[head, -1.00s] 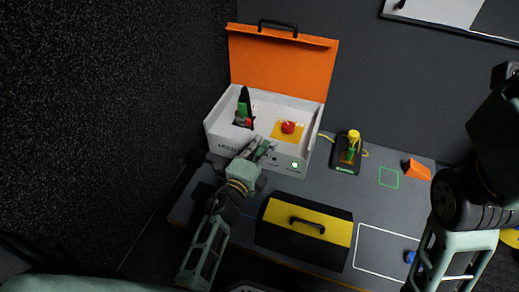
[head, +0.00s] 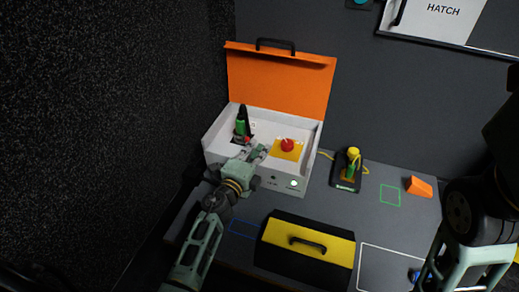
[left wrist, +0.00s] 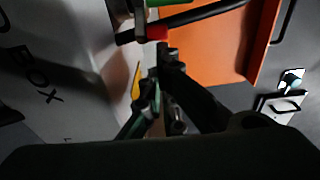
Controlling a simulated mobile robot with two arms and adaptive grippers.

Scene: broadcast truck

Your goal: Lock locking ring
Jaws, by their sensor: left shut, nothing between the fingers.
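A white box (head: 212,158) with a raised orange lid (head: 280,85) stands at the back left. Inside its left part is an upright green and black fitting (head: 240,127) with a small red part at its base. The fitting's black bar and red part (left wrist: 155,33) also show in the left wrist view, just beyond the fingers. My left gripper (head: 256,151) is shut and empty over the box's front part, just right of the fitting; contact cannot be told. No locking ring can be told apart at this size. My right gripper is not in view.
A red button on a yellow plate (head: 287,146) sits in the box's right part. Right of the box are a yellow and green connector on a black base (head: 348,170) and an orange wedge (head: 418,186). A yellow-topped black case (head: 310,238) stands in front.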

